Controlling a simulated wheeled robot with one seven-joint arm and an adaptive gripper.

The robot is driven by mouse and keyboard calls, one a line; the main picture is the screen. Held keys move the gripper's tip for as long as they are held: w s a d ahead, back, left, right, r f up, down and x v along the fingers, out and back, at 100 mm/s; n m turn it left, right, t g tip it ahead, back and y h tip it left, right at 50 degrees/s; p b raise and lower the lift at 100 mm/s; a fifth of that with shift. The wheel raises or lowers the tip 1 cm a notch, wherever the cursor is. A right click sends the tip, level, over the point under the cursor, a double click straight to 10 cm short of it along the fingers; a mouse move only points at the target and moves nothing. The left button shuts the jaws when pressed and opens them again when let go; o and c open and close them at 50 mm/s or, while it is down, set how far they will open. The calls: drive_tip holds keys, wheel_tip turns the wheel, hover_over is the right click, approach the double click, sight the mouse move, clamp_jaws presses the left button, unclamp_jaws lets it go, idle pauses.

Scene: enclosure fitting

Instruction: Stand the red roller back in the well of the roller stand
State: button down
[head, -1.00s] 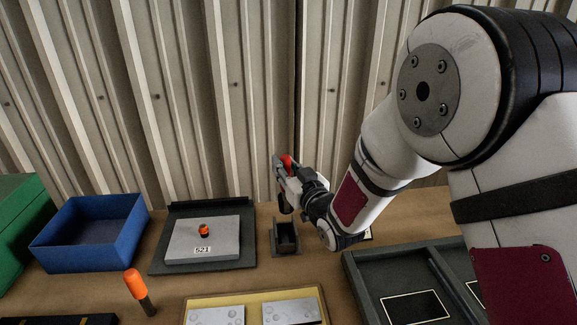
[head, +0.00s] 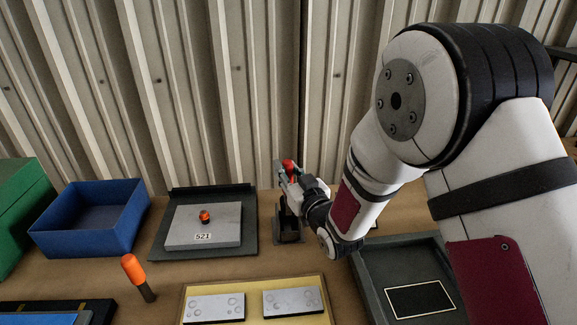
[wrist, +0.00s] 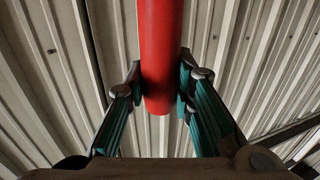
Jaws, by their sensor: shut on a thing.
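The red roller (wrist: 160,50) is upright between the two teal-padded fingers of my gripper (wrist: 160,90) in the wrist view, which are shut on it. In the head view only the roller's red top (head: 289,165) shows above my gripper (head: 289,178). The dark roller stand (head: 288,238) is on the table directly below my gripper. My gripper and the roller overlap the top of the stand in the picture. The roller's lower end and the stand's well are hidden, so I cannot tell whether the roller is inside the well.
Left of the stand is a grey plate (head: 185,237) labelled 521 on a dark base. A blue bin (head: 85,240), a green box (head: 20,205) and an orange-handled tool (head: 133,270) are further left. A yellow-edged tray (head: 255,283) is in front; a grey tray (head: 375,290) is at right.

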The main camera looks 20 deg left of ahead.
drive_tip(key=shift+f+b, duration=1.85)
drive_tip(key=shift+f, duration=1.55)
drive_tip(key=c, duration=1.3)
unclamp_jaws()
drive_tip(key=v, duration=1.2)
drive_tip(key=shift+s+f, duration=0.1)
drive_tip(key=shift+s, duration=0.05)
